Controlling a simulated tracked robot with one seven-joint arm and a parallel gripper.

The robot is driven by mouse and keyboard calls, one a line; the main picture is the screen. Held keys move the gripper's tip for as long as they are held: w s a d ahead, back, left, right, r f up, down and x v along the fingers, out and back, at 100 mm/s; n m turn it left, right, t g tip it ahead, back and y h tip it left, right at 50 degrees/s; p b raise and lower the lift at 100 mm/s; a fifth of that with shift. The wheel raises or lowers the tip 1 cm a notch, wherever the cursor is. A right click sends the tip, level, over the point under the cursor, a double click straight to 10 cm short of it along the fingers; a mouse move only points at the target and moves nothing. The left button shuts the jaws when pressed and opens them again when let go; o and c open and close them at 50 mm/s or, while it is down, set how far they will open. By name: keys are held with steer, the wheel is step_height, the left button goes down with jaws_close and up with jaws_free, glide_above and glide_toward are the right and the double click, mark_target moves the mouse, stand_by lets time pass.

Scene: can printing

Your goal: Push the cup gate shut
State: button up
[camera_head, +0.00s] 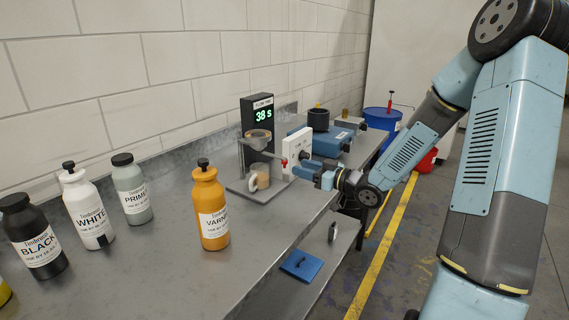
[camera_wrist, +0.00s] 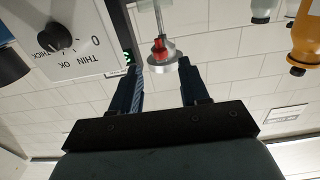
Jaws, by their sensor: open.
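The flow cup (camera_head: 258,140) is a metal cup on a stand on the bench, beside a timer display (camera_head: 259,116) reading 38 s. A small red-tipped handle (camera_head: 284,162), which looks like the cup gate's, sticks out to the right below the cup. The wrist view shows a red piece (camera_wrist: 159,48) on a round metal part between and beyond my fingertips. My gripper (camera_head: 298,171) is right of the stand, close to the red handle, and it also shows in the wrist view (camera_wrist: 160,76). Its fingers are apart with nothing between them. Contact cannot be told.
A white dial board (camera_head: 297,146) marked THIN, OK, THICK stands close behind my gripper. A clear beaker (camera_head: 262,180) sits under the cup. An orange varnish bottle (camera_head: 209,205) and several other bottles stand on the left. The front bench between bottle and stand is clear.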

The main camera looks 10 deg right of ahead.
mark_target(285, 160)
steer(key=x, duration=0.7)
steer(key=shift+w+a, duration=0.2)
steer(key=shift+w, duration=0.05)
steer(key=shift+c, duration=0.2)
jaws_close()
